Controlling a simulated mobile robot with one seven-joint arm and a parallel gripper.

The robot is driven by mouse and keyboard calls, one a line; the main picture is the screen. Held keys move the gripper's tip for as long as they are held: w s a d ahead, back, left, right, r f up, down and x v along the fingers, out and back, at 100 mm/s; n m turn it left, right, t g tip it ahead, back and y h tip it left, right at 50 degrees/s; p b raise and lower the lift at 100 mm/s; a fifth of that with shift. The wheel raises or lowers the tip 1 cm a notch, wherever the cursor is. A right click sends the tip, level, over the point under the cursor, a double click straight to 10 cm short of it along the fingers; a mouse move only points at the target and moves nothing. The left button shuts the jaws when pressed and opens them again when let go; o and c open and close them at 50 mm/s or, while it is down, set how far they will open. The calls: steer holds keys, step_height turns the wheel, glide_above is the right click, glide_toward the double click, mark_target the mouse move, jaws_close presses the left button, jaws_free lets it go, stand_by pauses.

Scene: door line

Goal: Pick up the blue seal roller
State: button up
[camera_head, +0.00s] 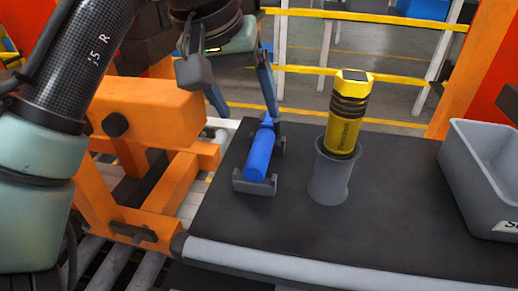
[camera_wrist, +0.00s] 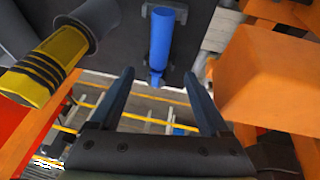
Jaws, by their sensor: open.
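The blue seal roller (camera_head: 259,153) lies lengthwise in a low grey cradle (camera_head: 254,187) on the dark tabletop. In the wrist view the roller (camera_wrist: 161,42) is at the top centre, its narrow end pointing down toward my jaws. My gripper (camera_head: 249,113) is open and empty, by the far end of the roller. In the wrist view the fingertips (camera_wrist: 158,73) appear on either side of the narrow end, with clear space on both sides. I see no contact; the exact height gap cannot be told.
A yellow and black cylinder (camera_head: 347,117) stands in a grey holder (camera_head: 331,174) right of the roller. A grey bin (camera_head: 485,170) sits at the table's right edge. An orange frame (camera_head: 150,110) stands left of the table (camera_head: 385,220). The front middle of the table is clear.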

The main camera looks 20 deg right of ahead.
mark_target(260, 143)
steer(key=x, duration=0.4)
steer(key=shift+f, duration=0.25)
steer(key=x, duration=0.2)
steer(key=b+x, duration=0.1)
steer(key=x, duration=0.1)
steer(key=shift+s+a+f, duration=0.1)
steer(key=shift+s+f, duration=0.15)
steer(key=shift+s, duration=0.15)
steer(key=shift+w+f, duration=0.15)
steer(key=shift+f, duration=0.3)
steer(key=shift+r, duration=0.1)
jaws_close()
